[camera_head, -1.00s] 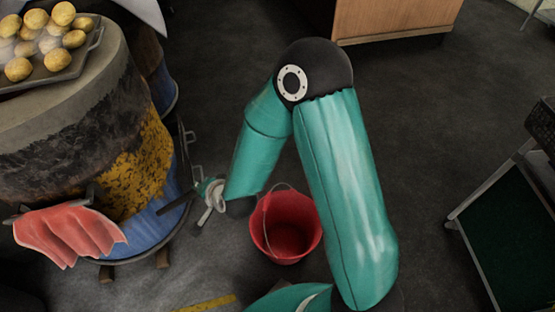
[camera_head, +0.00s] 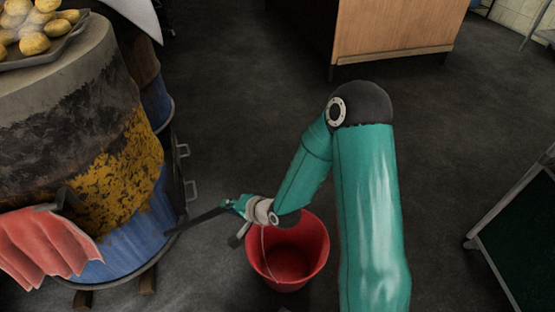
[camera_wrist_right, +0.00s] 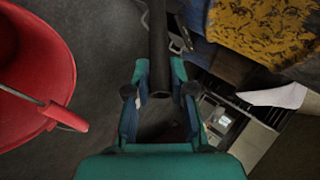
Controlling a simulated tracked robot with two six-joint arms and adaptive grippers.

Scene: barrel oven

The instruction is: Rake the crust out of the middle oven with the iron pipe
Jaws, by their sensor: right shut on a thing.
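My right gripper (camera_head: 240,206) is shut on the iron pipe (camera_head: 200,219), a dark straight bar. In the right wrist view the pipe (camera_wrist_right: 159,45) runs away between the fingers of the right gripper (camera_wrist_right: 158,88). The barrel has a grey top, a blackened band and flaking yellow paint. I cannot tell whether it is the middle oven. Its opening and the crust are not visible. My left gripper is not in view.
A red bucket (camera_head: 288,275) stands on the floor just below and right of the right gripper. A wooden cabinet (camera_head: 405,25) stands behind. The floor between is clear.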

